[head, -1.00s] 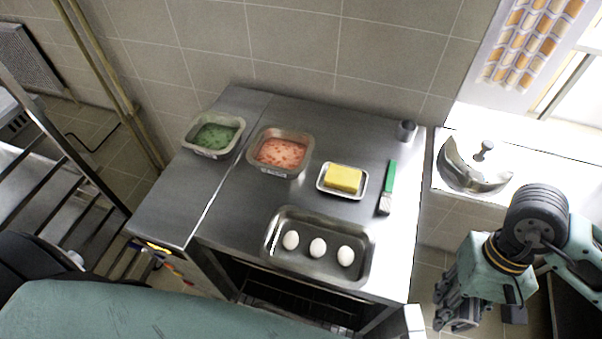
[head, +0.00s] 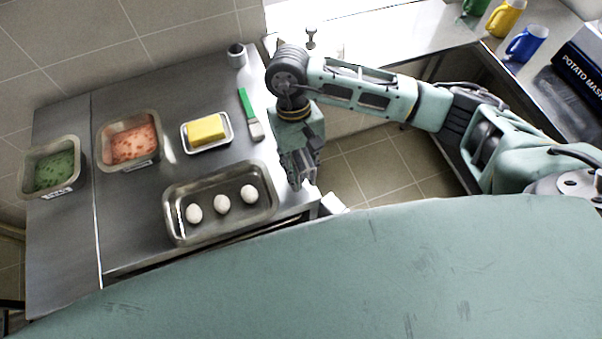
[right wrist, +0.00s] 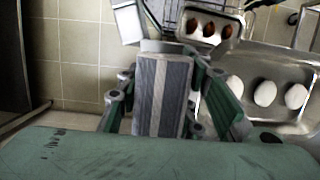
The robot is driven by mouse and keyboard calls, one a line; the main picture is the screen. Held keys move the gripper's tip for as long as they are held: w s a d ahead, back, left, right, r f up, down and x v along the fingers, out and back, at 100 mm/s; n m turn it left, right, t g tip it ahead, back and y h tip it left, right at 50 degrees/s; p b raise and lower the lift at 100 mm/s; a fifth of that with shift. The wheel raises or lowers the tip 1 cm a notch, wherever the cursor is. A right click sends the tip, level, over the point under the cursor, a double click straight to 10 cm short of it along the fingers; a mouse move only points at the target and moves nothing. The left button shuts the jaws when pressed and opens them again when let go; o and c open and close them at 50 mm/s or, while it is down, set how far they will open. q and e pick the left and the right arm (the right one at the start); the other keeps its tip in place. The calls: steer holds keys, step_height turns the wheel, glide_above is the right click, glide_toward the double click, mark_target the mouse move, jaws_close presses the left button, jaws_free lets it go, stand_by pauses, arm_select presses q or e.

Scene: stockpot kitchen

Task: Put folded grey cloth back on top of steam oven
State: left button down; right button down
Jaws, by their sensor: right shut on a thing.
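The steam oven (head: 140,215) is a steel unit at the left of the head view, its flat top crowded. My right gripper (head: 302,178) points down beside the right edge of that top, near the egg tray. In the right wrist view my right gripper (right wrist: 160,100) is shut on the folded grey cloth (right wrist: 150,95), a grey block with a pale stripe. I cannot make the cloth out in the head view. My left gripper is not in view.
Bare steel shows at front left and behind the butter. Mugs stand at far right.

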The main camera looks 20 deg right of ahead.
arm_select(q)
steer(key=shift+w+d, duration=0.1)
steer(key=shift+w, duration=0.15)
arm_select(e)
steer(key=shift+f, duration=0.25)
arm_select(q)
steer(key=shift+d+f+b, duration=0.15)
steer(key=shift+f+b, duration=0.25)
steer(key=shift+b, duration=0.05)
arm_select(e)
step_height(320, 180, down, 4)
steer(key=shift+r, duration=0.25)
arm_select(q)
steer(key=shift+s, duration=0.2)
arm_select(e)
steer(key=shift+w, duration=0.1)
steer(key=shift+f, duration=0.2)
steer(key=c, duration=1.2)
jaws_free()
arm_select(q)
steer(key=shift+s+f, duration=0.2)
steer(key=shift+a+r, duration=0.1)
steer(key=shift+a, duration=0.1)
arm_select(e)
steer(key=shift+r, duration=0.15)
